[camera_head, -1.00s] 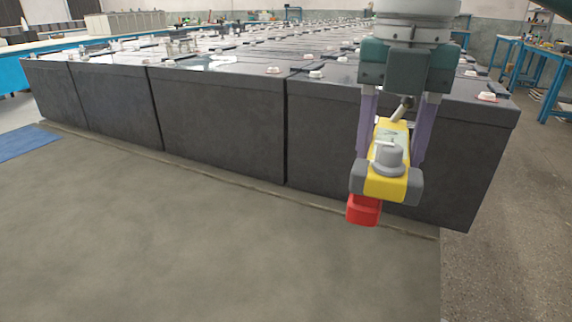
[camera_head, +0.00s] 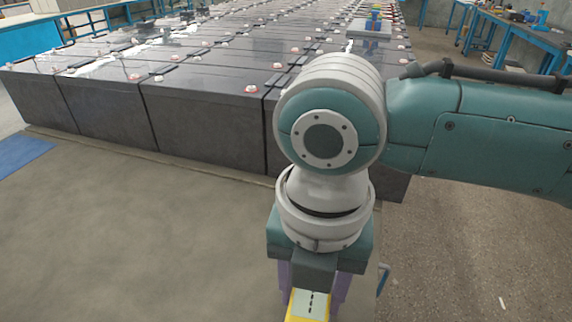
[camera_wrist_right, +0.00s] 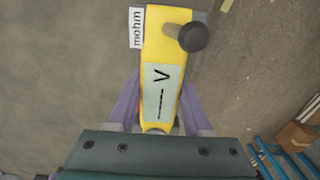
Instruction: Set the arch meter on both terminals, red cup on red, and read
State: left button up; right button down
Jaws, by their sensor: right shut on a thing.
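My right gripper (camera_head: 312,290) is shut on the yellow arch meter (camera_head: 307,306) at the bottom edge of the head view, low in front of the battery row. The right wrist view shows the meter (camera_wrist_right: 168,60) between purple fingers, with a dashed display ending in V, a dark round knob (camera_wrist_right: 190,37) and a "mohm" tag (camera_wrist_right: 136,28). Its cups are not visible now. Front-row batteries (camera_head: 200,123) carry pale terminals on top, some red-ringed, such as one terminal (camera_head: 251,89). My right arm hides part of the right front battery. My left gripper is out of view.
Battery rows run far back. A grey tray-like stand with a coloured object (camera_head: 372,28) sits on the batteries at the back. Blue workbenches (camera_head: 500,35) stand at the right. A blue mat (camera_head: 20,153) lies at the left. The floor in front is clear.

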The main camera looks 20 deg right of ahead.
jog(key=shift+w, duration=0.1)
dwell(0.3)
jog(key=shift+r+p, duration=0.1)
jog(key=shift+p, duration=0.2)
notch_tip(320, 180, down, 6)
jog(key=b, duration=0.4)
dwell(0.4)
jog(key=shift+p, duration=0.3)
dwell(0.6)
dwell(0.7)
jog(key=shift+f+b, duration=0.8)
jog(key=shift+f, duration=0.4)
